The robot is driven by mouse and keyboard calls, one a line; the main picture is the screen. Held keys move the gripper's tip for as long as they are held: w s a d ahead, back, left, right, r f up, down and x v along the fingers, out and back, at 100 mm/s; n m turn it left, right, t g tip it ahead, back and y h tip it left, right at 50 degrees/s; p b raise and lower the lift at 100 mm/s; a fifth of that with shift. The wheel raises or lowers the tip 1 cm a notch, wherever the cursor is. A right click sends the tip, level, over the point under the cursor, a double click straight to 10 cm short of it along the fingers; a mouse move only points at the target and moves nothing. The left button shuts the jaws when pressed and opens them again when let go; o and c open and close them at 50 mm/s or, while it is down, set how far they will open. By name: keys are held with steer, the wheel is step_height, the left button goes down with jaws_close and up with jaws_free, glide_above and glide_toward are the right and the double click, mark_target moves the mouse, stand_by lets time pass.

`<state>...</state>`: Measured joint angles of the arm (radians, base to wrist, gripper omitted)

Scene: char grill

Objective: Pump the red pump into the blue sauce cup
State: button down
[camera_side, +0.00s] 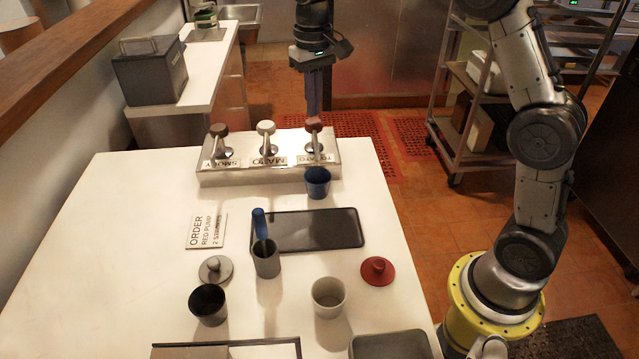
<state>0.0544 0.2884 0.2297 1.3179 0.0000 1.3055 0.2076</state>
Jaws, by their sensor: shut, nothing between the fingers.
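The red pump (314,125) is the rightmost of three pumps on the metal dispenser, behind a label that seems to read TOMATO. The blue sauce cup (318,182) stands upright on the white table, just in front of the dispenser on the red pump's side. My gripper (314,112) points straight down with its fingers shut and empty. Its fingertips are at the top of the red pump's head; I cannot tell whether they touch it.
The brown pump (219,130) and the white pump (265,128) stand left of the red one. An order card (206,231), a dark tray (340,230), a grey holder (266,262) with a blue-handled tool, lids and two more cups lie nearer.

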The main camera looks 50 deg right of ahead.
mark_target(314, 122)
steer(key=shift+f, duration=0.15)
stand_by(0.4)
steer(key=shift+f, duration=1.75)
steer(key=shift+r, duration=1.85)
steer(key=shift+f, duration=0.15)
steer(key=shift+f, duration=1.7)
steer(key=shift+r, duration=1.85)
